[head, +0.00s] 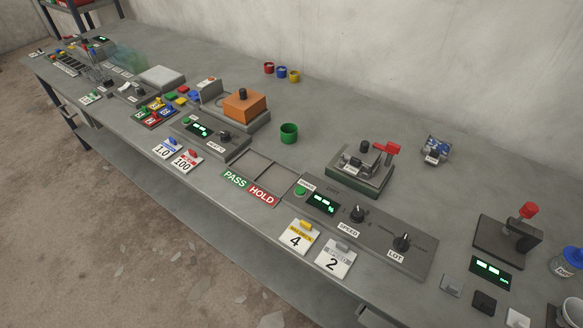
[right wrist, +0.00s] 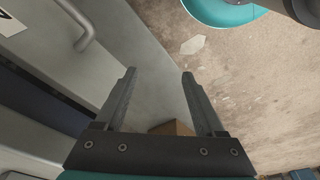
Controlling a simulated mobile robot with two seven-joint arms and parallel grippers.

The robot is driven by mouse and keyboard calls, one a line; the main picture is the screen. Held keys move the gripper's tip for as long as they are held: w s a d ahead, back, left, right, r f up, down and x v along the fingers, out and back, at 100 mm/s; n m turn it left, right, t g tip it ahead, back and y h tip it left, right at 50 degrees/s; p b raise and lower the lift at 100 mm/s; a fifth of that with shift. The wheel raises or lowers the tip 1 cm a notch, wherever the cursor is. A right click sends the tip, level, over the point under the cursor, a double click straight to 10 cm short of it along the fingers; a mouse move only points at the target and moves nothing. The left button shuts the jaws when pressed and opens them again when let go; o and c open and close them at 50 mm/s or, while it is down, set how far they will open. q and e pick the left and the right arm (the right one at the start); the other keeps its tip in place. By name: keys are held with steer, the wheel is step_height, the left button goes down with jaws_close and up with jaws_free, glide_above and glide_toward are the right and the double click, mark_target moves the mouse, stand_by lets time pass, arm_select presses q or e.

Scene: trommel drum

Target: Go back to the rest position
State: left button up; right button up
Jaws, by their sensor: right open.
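My right gripper (right wrist: 158,78) shows in the right wrist view. Its two dark fingers are apart, and nothing is between the fingertips. Beyond it are a grey surface with a bar handle (right wrist: 88,32) at the upper left and the bare floor (right wrist: 245,80) at the right. Neither of my grippers shows in the head view, so my left gripper is not seen. The long grey bench (head: 330,130) in the head view has no arm over it.
A brown box (right wrist: 172,128) is partly hidden behind my right gripper. Floor lies open at the left.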

steer(key=s+d+f+b, duration=0.1)
steer(key=s+f+b, duration=0.2)
steer(key=s+f, duration=0.4)
steer(key=s+d+f+g+b, duration=0.1)
steer(key=s+f+b, duration=0.2)
steer(key=s+f, duration=0.4)
step_height(320, 180, down, 6)
steer(key=shift+s+d+b, duration=0.3)
steer(key=shift+s+b, duration=0.05)
steer(key=shift+b, duration=0.05)
